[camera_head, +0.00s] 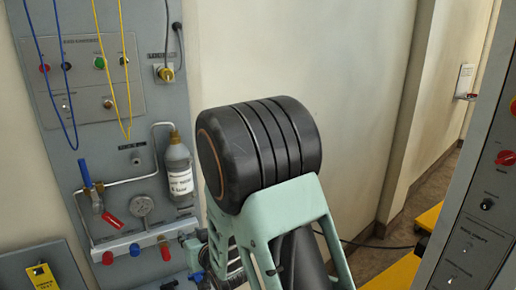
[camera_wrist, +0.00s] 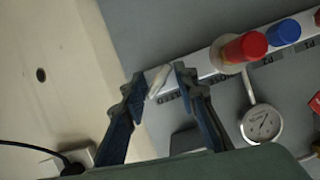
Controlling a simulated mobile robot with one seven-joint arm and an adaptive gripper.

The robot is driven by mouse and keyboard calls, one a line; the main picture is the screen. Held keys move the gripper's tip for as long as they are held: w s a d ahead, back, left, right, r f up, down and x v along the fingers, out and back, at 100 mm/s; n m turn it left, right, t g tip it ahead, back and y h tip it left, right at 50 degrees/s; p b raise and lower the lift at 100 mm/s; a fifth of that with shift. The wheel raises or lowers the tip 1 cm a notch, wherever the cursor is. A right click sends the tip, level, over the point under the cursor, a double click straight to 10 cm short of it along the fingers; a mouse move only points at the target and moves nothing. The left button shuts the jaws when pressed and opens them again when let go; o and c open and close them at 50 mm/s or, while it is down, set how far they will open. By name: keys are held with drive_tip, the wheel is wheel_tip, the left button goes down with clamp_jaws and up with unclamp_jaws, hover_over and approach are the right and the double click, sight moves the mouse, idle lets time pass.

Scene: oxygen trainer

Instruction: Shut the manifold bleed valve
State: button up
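In the wrist view, a small pale lever (camera_wrist: 159,80), which looks like the bleed valve's handle, sits at the end of the white manifold bar (camera_wrist: 205,66). A partly hidden label ending in "BLEED" is beside it. My gripper (camera_wrist: 161,84) is open, with one dark finger on each side of the lever. I cannot tell whether either finger touches it. In the head view, the manifold (camera_head: 122,245) is at lower left; its right end and the valve are hidden around my arm and gripper.
A red knob (camera_wrist: 245,47) and a blue knob (camera_wrist: 283,32) stand close to my right finger, with a round gauge (camera_wrist: 262,124) below. In the head view, a grey bottle (camera_head: 178,170) hangs above the manifold. A control cabinet (camera_head: 480,215) stands at right.

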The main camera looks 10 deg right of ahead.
drive_tip(key=shift+s+a+r+n+h+p, duration=0.1)
drive_tip(key=shift+a+r+n+h+p, duration=0.1)
drive_tip(key=shift+n+h+p, duration=0.45)
drive_tip(key=p+v, duration=0.7)
drive_tip(key=v, duration=0.1)
drive_tip(key=shift+s+d, duration=0.2)
drive_tip(key=shift+d, duration=0.2)
drive_tip(key=shift+s+r+y+p, duration=0.1)
drive_tip(key=shift+y+p, duration=0.15)
drive_tip(key=shift+p, duration=0.25)
